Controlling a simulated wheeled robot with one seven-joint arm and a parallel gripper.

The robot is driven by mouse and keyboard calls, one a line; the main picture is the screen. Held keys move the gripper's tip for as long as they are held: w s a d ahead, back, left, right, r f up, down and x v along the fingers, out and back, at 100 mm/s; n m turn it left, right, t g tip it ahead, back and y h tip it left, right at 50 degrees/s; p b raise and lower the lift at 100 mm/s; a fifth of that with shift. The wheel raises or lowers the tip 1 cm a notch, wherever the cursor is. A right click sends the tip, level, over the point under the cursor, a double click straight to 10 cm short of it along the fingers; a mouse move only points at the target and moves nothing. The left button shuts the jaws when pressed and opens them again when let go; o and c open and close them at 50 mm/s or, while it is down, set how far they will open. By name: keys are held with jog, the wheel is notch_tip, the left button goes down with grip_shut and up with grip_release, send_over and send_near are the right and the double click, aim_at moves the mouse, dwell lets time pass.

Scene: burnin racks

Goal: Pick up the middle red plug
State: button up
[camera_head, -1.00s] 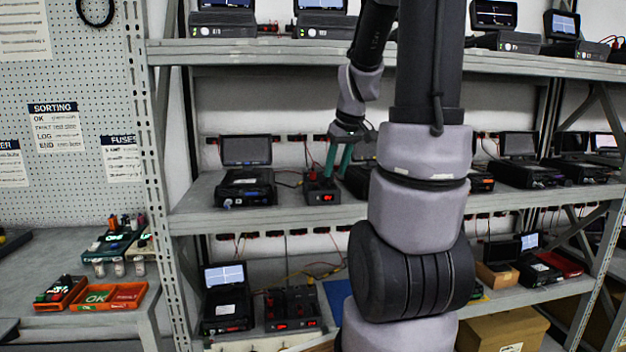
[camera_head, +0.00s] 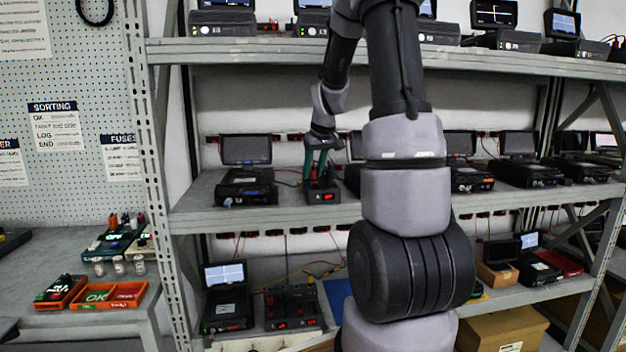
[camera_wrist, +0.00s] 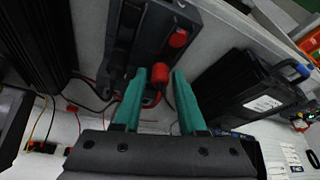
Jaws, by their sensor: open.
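In the wrist view, a red plug (camera_wrist: 160,74) stands at the near edge of a small dark box (camera_wrist: 158,40), with a wire trailing below it. My gripper (camera_wrist: 158,78) has two teal fingers, apart, with the plug showing between their tips. I cannot tell how deep the fingers reach around it. A second red piece (camera_wrist: 178,38) shows farther up on the box. Dark shapes sit to the left on the box, too dim to tell. In the head view, my gripper (camera_head: 314,176) points down at the dark box (camera_head: 322,194) on the middle shelf; the plug is not clear there.
A black instrument with a screen (camera_head: 246,188) stands left of the box; other units stand to the right, partly behind my arm. The upper shelf (camera_head: 260,46) runs above. Loose red and black wires (camera_wrist: 90,106) lie near the box in the wrist view.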

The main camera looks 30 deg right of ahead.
jog(key=shift+w+f, duration=0.15)
jog(key=shift+f, duration=0.2)
grip_shut()
jog(key=shift+r, duration=0.2)
jog(key=shift+r, duration=1.25)
